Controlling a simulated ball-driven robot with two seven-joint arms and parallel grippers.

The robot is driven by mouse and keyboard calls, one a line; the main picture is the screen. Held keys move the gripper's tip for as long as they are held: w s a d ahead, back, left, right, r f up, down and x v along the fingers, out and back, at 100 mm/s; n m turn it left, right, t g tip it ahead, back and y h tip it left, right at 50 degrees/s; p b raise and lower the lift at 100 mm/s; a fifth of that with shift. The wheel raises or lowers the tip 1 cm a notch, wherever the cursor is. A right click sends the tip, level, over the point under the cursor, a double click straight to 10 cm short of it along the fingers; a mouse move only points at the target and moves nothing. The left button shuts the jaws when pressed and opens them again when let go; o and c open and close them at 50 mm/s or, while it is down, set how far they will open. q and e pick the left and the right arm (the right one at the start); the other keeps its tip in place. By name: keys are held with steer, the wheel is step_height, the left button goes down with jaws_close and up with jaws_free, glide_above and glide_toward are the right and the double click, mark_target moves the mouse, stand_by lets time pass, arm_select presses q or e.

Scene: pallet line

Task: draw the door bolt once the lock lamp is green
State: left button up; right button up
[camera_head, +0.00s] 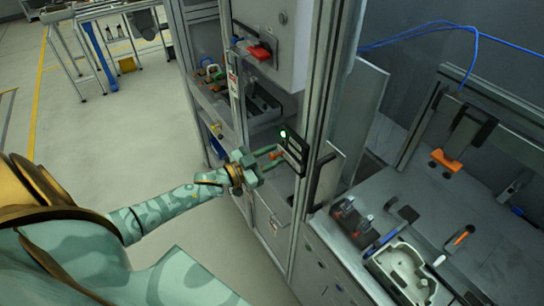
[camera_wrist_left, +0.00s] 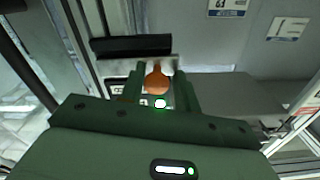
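The door bolt's orange knob (camera_wrist_left: 157,80) shows in the left wrist view between the two green fingers of my left gripper. A gap shows on each side of it, so the fingers look open around the knob. In the head view my left gripper (camera_head: 273,157) reaches the dark lock plate (camera_head: 294,150) on the door post, and the orange knob is partly hidden by the fingers. The lock lamp (camera_head: 283,134) is lit, bright white with a green tint. It also shows in the left wrist view (camera_wrist_left: 161,104), white with a green rim. My right gripper is not in view.
At right is a grey bench with a pale tray (camera_head: 402,268), an orange-handled clamp (camera_head: 445,160) and small parts. Shelves stand behind the door frame. The floor at left is open.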

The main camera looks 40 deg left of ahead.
arm_select(q)
steer(key=shift+s, duration=0.1)
steer(key=shift+s+a+f, duration=0.1)
steer(key=shift+s, duration=0.05)
steer(key=b+v, duration=0.1)
steer(key=v, duration=1.5)
